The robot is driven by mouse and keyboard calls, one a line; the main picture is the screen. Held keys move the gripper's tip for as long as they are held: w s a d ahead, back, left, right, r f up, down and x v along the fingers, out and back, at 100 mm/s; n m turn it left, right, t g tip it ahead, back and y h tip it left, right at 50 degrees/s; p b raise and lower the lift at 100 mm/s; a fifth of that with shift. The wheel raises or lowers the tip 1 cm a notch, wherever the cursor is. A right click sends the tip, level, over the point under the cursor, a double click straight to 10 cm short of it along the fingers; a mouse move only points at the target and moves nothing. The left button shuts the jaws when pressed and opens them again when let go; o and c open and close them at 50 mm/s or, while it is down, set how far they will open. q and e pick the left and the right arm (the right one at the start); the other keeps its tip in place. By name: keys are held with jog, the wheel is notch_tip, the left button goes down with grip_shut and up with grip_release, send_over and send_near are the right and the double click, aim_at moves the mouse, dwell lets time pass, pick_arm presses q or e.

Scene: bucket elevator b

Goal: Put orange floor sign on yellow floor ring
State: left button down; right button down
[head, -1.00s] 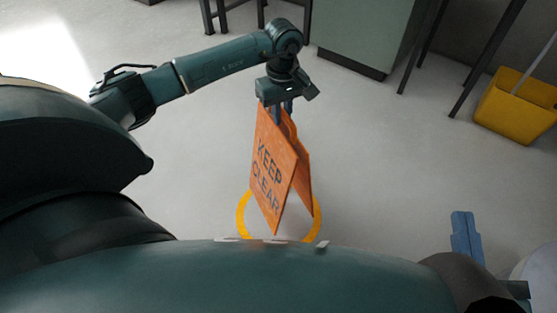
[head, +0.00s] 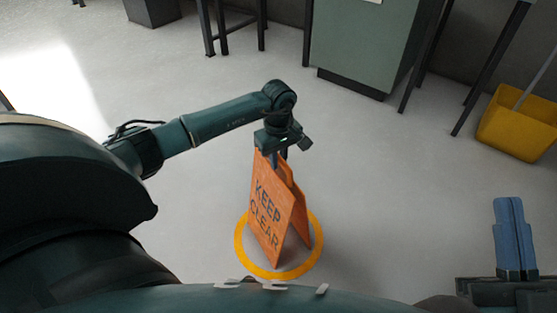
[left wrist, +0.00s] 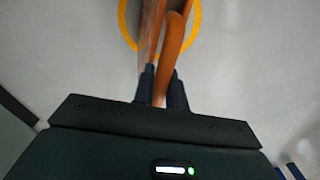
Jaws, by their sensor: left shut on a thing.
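The orange floor sign (head: 268,215), lettered "KEEP CLEAR", stands upright as a folded A-shape. My left gripper (head: 275,160) is shut on its top edge. In the head view the sign's lower part appears inside the yellow floor ring (head: 240,257), which lies flat on the floor. I cannot tell whether its feet touch the floor. In the left wrist view the sign (left wrist: 172,45) runs up from between the fingers (left wrist: 162,85), with the ring (left wrist: 195,18) around it. My right gripper (head: 510,235) is at the lower right, its blue fingers together and empty.
A yellow mop bucket (head: 515,125) stands at the right. A green cabinet (head: 360,45) and dark table or stool legs (head: 220,30) are at the back. The floor around the ring is clear. My own body covers the bottom of the head view.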

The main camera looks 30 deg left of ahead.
pick_arm(q)
jog(key=shift+r, duration=0.1)
jog(key=c, duration=1.4)
grip_release()
pick_arm(e)
jog(key=shift+r, duration=0.2)
